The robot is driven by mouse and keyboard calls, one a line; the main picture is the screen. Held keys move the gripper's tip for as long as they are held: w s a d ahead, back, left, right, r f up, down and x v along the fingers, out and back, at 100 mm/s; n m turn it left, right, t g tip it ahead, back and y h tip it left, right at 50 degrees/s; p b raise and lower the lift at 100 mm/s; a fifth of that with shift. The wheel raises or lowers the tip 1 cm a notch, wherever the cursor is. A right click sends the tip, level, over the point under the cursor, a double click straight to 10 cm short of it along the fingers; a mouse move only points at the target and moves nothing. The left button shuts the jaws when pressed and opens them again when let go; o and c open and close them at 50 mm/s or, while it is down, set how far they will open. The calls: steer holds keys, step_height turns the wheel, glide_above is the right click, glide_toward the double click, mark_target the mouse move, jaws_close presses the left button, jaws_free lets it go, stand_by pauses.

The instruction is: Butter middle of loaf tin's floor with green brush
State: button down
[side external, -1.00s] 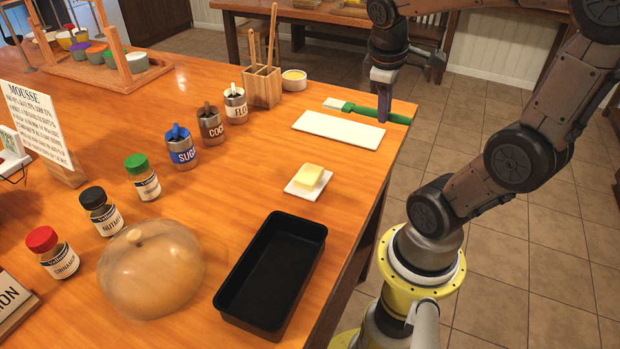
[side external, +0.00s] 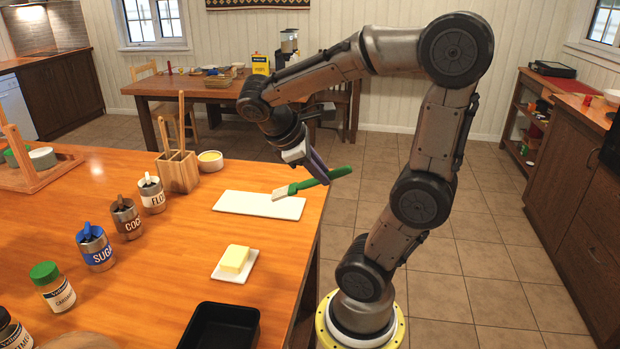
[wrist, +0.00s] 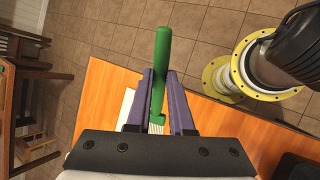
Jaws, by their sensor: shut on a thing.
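My gripper (side external: 318,168) is shut on the green brush (side external: 342,173) and holds it above the white board (side external: 235,202), near the table's right edge. The brush is tilted, with its pale bristle end (side external: 280,192) lower and to the left. In the wrist view the brush's green handle (wrist: 162,60) runs between the purple fingers (wrist: 160,103). The black loaf tin (side external: 222,308) stands on the table at the bottom of the side view, cut off by the frame. The yellow butter block (side external: 234,259) sits on a small white dish (side external: 219,275) between board and tin.
A wooden utensil holder (side external: 179,173) and a small bowl (side external: 210,160) stand behind the board. The flour, cocoa and sugar tins (side external: 96,248) and a green-capped jar (side external: 53,287) line the left. Bare table lies left of the butter.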

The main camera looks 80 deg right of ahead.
steer(key=w+a+r+n+t+h, duration=0.3)
steer(key=w+a+n+h, duration=0.4)
steer(key=w+a+n, duration=0.35)
steer(key=shift+m, duration=0.45)
steer(key=shift+w+d+f, duration=0.1)
steer(key=shift+d+f, duration=0.1)
steer(key=shift+f, duration=0.75)
steer(key=shift+w+d+f, duration=0.1)
steer(key=shift+d+f, duration=0.05)
steer(key=shift+f, duration=0.8)
steer(key=shift+w+d+f, duration=0.1)
steer(key=shift+d+f, duration=0.1)
steer(key=shift+f, duration=1.25)
step_height(320, 180, up, 7)
stand_by(0.6)
